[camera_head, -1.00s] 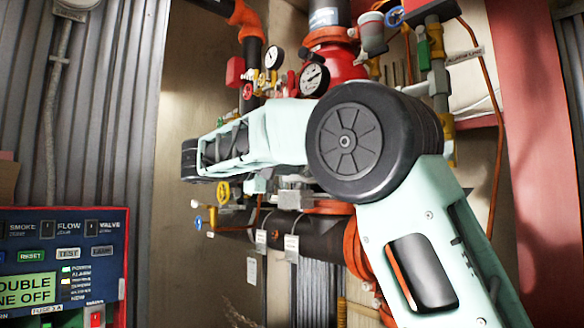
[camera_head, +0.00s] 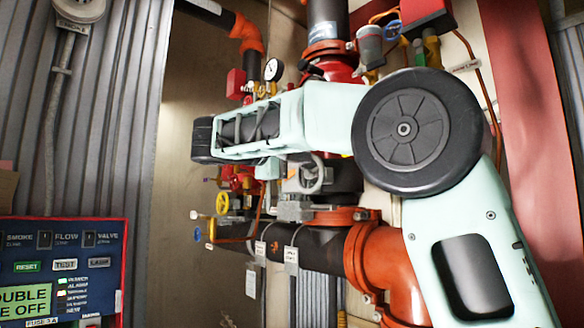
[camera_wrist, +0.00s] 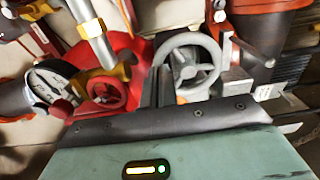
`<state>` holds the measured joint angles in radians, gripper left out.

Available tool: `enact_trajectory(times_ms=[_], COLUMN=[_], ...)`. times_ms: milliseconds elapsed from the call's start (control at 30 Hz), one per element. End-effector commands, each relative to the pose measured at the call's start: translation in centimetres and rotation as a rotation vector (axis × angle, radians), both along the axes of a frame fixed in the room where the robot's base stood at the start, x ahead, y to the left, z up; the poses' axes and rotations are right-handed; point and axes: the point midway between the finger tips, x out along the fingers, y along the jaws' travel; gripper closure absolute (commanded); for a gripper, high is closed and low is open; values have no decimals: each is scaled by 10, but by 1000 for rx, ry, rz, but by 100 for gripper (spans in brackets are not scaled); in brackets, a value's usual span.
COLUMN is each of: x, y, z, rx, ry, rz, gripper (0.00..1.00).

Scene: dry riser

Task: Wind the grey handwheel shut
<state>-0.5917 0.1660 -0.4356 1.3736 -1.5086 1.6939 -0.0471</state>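The grey handwheel (camera_head: 308,174) is in the middle of the pipework in the head view, just below my forearm, which covers part of the area above it. In the wrist view the grey handwheel (camera_wrist: 189,72) shows its spokes and most of its rim, just right of centre. My gripper (camera_wrist: 160,74) has its dark fingers close together, with no clear gap and nothing seen between them. In that view they overlap the wheel's left edge; I cannot tell whether they touch it. My fingers are not clearly visible in the head view.
Orange-coupled pipes (camera_head: 385,262) run below. A control panel (camera_head: 60,265) stands at left.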

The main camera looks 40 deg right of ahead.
Motion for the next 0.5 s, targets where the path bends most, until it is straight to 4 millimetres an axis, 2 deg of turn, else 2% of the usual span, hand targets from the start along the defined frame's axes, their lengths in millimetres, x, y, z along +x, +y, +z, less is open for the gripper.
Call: enact_trajectory(times_ms=[33, 100, 500], x=[-9, -14, -29], y=[-7, -8, -8], z=[-5, -8, -33], rx=[2, 3, 4], ry=[-5, -5, -3], rz=[-20, -21, -23], gripper=[100, 100, 100])
